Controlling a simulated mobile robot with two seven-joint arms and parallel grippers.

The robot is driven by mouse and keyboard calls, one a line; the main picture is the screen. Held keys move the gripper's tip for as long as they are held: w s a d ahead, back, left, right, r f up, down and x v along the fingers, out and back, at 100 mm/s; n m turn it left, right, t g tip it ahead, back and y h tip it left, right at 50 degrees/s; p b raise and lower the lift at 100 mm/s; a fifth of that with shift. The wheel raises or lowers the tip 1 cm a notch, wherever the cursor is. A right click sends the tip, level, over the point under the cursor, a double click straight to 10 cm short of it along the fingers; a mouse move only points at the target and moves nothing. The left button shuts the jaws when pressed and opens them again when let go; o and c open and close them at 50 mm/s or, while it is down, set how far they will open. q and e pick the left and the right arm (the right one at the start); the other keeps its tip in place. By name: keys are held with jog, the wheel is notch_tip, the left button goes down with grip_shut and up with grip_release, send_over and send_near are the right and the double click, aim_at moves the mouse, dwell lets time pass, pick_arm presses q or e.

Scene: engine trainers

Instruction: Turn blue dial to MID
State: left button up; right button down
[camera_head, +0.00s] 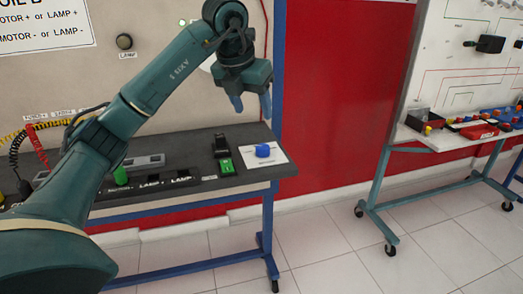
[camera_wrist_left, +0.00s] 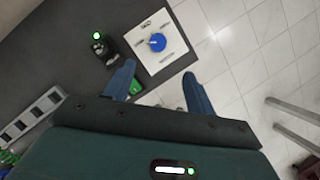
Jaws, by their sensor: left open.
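The blue dial (camera_head: 263,150) sits on a white square plate (camera_head: 272,160) at the right end of the dark bench top. In the left wrist view the blue dial (camera_wrist_left: 157,42) shows on its white plate (camera_wrist_left: 172,56), with small printed labels around it that are too small to read surely. My left gripper (camera_head: 252,104) is above the bench, just left of and higher than the dial, pointing down. In the wrist view its two blue fingers (camera_wrist_left: 160,88) are spread apart with nothing between them. My right gripper is out of view.
A black switch with a green part (camera_head: 226,166) stands left of the plate. Black terminal blocks (camera_head: 150,183) and a grey strip (camera_head: 143,161) lie further left. A vertical panel (camera_head: 150,50) rises behind the bench. A second wheeled table (camera_head: 455,139) with several parts stands right, across open floor.

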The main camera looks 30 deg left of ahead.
aim_at(262, 147)
pick_arm(q)
jog(key=b+x, duration=0.1)
jog(key=x, duration=1.2)
jog(key=shift+s+a, duration=0.1)
jog(key=shift+a, duration=0.1)
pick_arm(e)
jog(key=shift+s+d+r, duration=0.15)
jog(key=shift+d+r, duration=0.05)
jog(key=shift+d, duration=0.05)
pick_arm(q)
jog(key=c, duration=1)
jog(key=shift+o, duration=0.2)
